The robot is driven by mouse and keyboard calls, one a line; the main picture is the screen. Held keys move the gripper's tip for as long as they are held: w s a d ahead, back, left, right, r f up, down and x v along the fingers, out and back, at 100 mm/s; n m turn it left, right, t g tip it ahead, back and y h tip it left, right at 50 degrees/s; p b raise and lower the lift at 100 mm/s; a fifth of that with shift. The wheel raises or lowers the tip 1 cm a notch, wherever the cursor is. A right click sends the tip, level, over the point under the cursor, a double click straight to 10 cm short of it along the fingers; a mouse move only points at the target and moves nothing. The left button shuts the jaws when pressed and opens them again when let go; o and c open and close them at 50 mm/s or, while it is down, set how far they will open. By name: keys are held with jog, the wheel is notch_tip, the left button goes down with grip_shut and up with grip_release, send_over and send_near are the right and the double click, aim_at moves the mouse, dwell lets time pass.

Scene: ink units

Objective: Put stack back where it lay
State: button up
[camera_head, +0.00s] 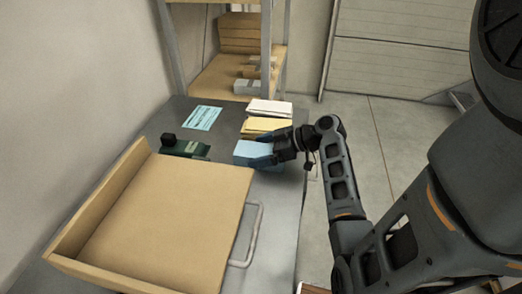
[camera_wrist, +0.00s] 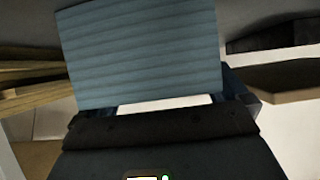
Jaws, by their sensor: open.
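A light blue stack (camera_head: 252,154) lies on the grey table near its right edge, in front of a yellow stack and a white stack. My gripper (camera_head: 272,148) is at the right side of the blue stack, reaching in from the right, with its jaws open. In the wrist view the ridged blue stack (camera_wrist: 140,50) fills the upper middle, just ahead of my gripper's dark body. A finger shows at its right edge. Whether the fingers touch the stack cannot be told.
The yellow stack (camera_head: 266,126) and white stack (camera_head: 270,107) lie just behind. A printed cyan sheet (camera_head: 202,118) and a dark green item (camera_head: 185,149) lie to the left. A large wooden tray (camera_head: 165,215) with a metal handle (camera_head: 252,238) fills the front. A shelf (camera_head: 225,78) stands behind.

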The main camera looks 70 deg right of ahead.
jog(key=b+v, duration=0.1)
jog(key=v, duration=1)
jog(key=shift+s+r, duration=0.15)
jog(key=shift+s, duration=0.2)
